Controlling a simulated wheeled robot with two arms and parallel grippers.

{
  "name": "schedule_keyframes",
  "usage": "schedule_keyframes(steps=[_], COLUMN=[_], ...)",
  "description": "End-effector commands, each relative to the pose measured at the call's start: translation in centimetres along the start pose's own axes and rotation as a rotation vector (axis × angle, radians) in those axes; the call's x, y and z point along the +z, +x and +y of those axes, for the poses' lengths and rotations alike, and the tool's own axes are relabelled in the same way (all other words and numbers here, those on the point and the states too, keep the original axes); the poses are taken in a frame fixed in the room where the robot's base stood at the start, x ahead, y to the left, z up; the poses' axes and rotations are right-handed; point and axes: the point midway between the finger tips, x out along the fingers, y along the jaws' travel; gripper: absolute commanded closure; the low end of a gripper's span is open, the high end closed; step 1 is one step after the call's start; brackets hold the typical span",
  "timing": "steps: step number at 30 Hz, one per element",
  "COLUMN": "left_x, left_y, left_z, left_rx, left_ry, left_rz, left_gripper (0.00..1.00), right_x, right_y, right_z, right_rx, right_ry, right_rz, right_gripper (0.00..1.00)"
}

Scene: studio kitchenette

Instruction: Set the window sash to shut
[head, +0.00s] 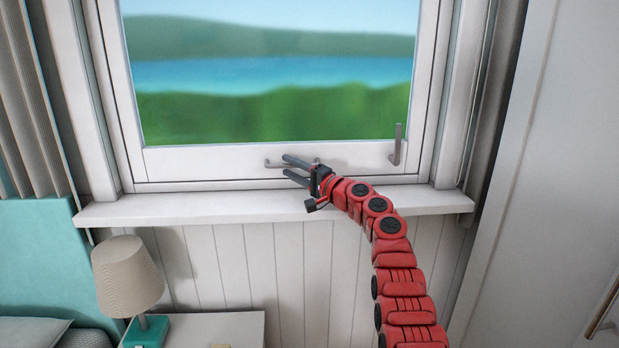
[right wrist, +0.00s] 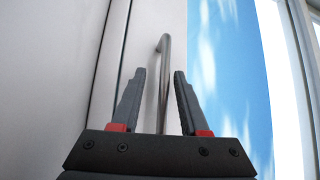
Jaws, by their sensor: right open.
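The window sash (head: 215,160) is a white frame around a large pane, seated within the white window frame. A thin grey bar handle (head: 273,164) is on its bottom rail. An upright grey lever (head: 397,147) sits at the rail's right. My right gripper (head: 288,165) is open at the bar handle, its dark fingers partly hiding it. In the right wrist view the bar handle (right wrist: 164,55) runs between the two open fingers of the gripper (right wrist: 160,74), with room on both sides. Any small gap around the sash is hard to judge. My left gripper is out of view.
A white sill (head: 140,212) juts out below the window. A lamp (head: 127,275) stands on a bedside table (head: 215,330) at the lower left, beside a teal headboard (head: 40,260). A curtain (head: 30,110) hangs at left; a tall white cabinet (head: 550,170) is at right.

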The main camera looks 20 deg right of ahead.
Motion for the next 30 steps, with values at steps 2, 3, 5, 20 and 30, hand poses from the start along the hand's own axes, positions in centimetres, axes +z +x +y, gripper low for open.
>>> schedule_keyframes(steps=[2,3,5,20,30], left_x=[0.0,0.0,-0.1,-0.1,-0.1], left_y=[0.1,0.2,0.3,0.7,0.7], left_z=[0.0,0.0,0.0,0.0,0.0], left_rx=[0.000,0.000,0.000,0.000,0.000], left_ry=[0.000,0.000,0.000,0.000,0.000], left_rz=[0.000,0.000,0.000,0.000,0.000], left_gripper=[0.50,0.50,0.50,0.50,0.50], right_x=[-0.1,-0.1,-0.1,-0.1,0.0], right_y=[-0.5,-0.8,-1.5,-11.6,-16.8], right_z=[0.0,0.1,0.1,0.3,0.1], right_rx=[-0.001,-0.001,-0.001,0.004,0.002], right_ry=[0.001,0.001,-0.001,0.000,0.001], right_rz=[0.001,0.001,0.001,0.006,0.002], right_gripper=[0.56,0.56,0.56,0.56,0.56])
